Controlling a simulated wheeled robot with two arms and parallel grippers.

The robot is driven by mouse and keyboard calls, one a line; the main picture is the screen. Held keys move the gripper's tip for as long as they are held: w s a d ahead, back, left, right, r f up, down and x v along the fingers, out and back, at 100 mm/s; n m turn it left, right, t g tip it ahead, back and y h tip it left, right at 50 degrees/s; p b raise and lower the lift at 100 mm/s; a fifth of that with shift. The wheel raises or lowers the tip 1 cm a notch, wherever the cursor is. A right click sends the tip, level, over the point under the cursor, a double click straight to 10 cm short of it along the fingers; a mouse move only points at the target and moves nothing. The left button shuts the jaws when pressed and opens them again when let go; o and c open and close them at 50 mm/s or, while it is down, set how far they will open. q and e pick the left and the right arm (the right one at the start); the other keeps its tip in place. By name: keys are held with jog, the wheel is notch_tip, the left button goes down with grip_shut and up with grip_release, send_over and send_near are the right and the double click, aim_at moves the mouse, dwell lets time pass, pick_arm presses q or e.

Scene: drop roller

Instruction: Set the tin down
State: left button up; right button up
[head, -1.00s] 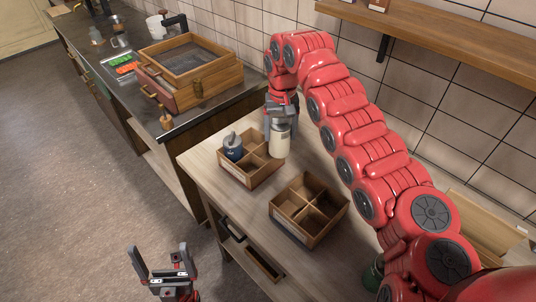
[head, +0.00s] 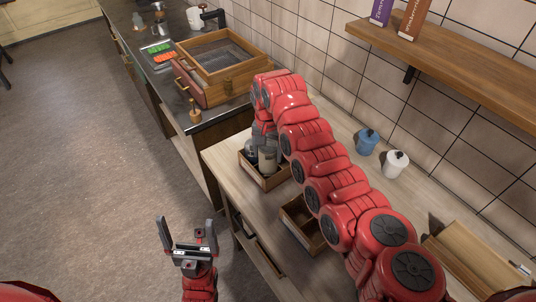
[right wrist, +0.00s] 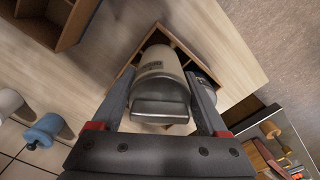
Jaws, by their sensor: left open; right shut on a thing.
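The cream tin (head: 267,161) is gripped upright in my right gripper (head: 265,143), over the divided wooden box (head: 269,184) on the pale bench. The box rim partly hides the tin's foot in the head view, so I cannot tell whether it touches the bottom. In the right wrist view the tin (right wrist: 162,75) sits between the two fingers, with the box (right wrist: 183,47) around or beneath it. A dark blue-grey container (head: 250,149) stands in the box beside the tin, partly hidden. My left gripper (head: 187,228) is open and empty, over the floor.
A second divided box (head: 301,230) is on the bench nearer me, partly covered by my right arm. Blue (head: 367,141) and white (head: 396,164) containers stand by the wall. A dark counter with a wooden drawer unit (head: 216,68) lies beyond.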

aim_at(268, 161)
notch_tip(268, 161, down, 2)
jog(key=shift+a+f+p, duration=0.1)
jog(key=shift+p, duration=0.4)
jog(key=shift+f, duration=0.3)
jog(key=shift+f+b, duration=0.65)
jog(key=shift+b, duration=0.05)
jog(key=o, duration=1.5)
jog(key=shift+r, duration=0.15)
